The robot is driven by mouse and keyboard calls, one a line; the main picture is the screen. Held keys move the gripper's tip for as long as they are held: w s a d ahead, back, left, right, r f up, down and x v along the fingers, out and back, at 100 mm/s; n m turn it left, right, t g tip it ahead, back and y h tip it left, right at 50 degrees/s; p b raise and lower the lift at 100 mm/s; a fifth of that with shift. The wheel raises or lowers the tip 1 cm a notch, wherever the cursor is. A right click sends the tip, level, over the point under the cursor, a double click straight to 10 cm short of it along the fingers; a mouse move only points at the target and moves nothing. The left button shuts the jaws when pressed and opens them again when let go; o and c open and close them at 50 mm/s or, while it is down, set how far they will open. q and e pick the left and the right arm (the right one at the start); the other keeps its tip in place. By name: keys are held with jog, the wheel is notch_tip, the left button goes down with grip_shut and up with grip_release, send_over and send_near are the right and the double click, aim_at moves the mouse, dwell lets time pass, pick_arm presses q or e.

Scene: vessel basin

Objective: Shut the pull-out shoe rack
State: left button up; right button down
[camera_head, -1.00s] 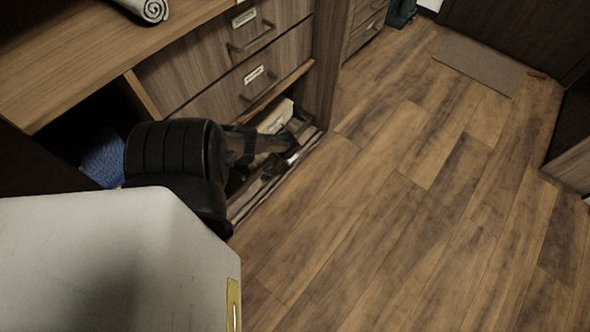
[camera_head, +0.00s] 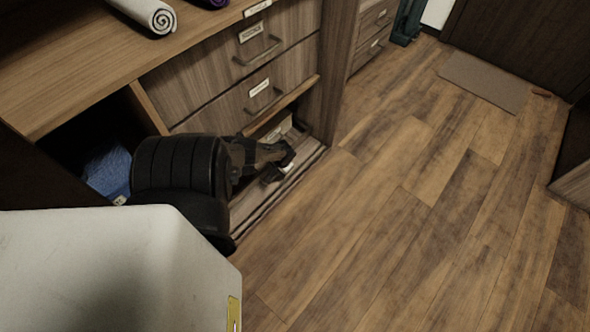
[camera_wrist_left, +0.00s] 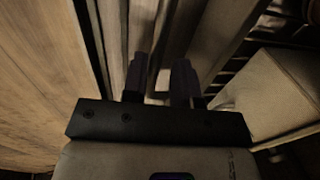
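The pull-out shoe rack (camera_head: 303,168) is the low unit under the drawers, at floor level. It stands partly out past the cabinet front. A pale box (camera_head: 279,127) sits inside it and also shows in the left wrist view (camera_wrist_left: 280,98). My left gripper (camera_head: 286,163) is down at the rack, close to its front board. In the left wrist view my left gripper (camera_wrist_left: 162,82) has its two fingers apart, with a pale strip visible between them. Whether they touch the rack is unclear. My arm hides the rack's near part. My right gripper is out of view.
Two closed drawers (camera_head: 228,105) with bar handles are above the rack. A blue item (camera_head: 108,172) lies in the open compartment at left. A rolled towel (camera_head: 150,14) is on the countertop. The wooden floor (camera_head: 400,210) to the right is clear up to a mat (camera_head: 485,82).

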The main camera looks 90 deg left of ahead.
pick_arm(q)
jog(key=shift+o, duration=0.9)
jog(key=shift+w, duration=0.1)
jog(key=shift+d+r, duration=0.1)
jog(key=shift+r, duration=0.1)
notch_tip(320, 180, up, 13)
jog(key=w+d+p, duration=0.1)
jog(key=p, duration=1.1)
jog(key=shift+w+d, duration=0.35)
jog(key=shift+w, duration=0.05)
jog(key=shift+r, duration=0.1)
